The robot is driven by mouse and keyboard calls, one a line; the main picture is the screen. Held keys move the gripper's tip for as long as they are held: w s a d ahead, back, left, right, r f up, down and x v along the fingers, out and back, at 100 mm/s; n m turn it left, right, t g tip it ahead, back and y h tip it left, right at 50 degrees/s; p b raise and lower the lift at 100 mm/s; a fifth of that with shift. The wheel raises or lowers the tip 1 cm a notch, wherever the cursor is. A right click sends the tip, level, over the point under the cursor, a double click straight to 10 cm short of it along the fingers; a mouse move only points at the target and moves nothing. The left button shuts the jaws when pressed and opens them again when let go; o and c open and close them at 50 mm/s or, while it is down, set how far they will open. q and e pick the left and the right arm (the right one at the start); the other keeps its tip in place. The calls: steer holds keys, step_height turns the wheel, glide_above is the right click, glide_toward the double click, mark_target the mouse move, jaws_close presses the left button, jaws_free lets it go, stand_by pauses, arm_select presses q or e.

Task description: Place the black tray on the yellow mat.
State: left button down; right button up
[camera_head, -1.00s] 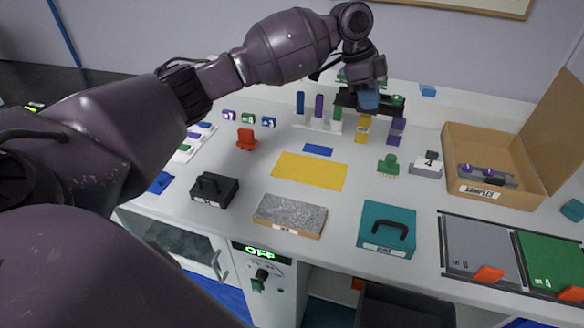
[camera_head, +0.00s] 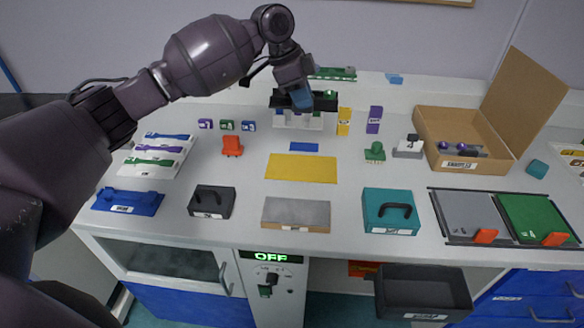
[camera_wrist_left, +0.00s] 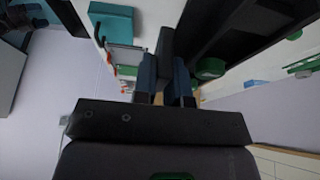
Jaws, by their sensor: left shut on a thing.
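The black tray (camera_head: 279,101) is held up in the air at the back of the worktop, in front of a white rack. A small green thing shows at its right end. My left gripper (camera_head: 303,98) is shut on the tray from above, and its blue fingers hide the middle. In the left wrist view the fingers (camera_wrist_left: 165,82) close on a dark upright piece. The yellow mat (camera_head: 300,167) lies flat and bare on the white worktop, nearer than the tray and apart from it. My right gripper is not in view.
A small blue pad (camera_head: 304,147) lies behind the mat. An orange piece (camera_head: 232,146) is left of it, a green piece (camera_head: 375,152) right. A grey slab (camera_head: 296,213), black case (camera_head: 212,201) and teal case (camera_head: 390,210) stand in front. A yellow block (camera_head: 344,121) is near the tray.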

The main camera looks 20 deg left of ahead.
arm_select(q)
steer(key=shift+f, duration=0.35)
step_height(320, 180, down, 14)
steer(key=shift+r+b, duration=0.2)
steer(key=shift+b, duration=0.55)
step_height(320, 180, down, 5)
steer(key=shift+f+b, duration=0.15)
steer(key=shift+b, duration=0.25)
steer(key=shift+w+f, duration=0.1)
steer(key=shift+f, duration=0.1)
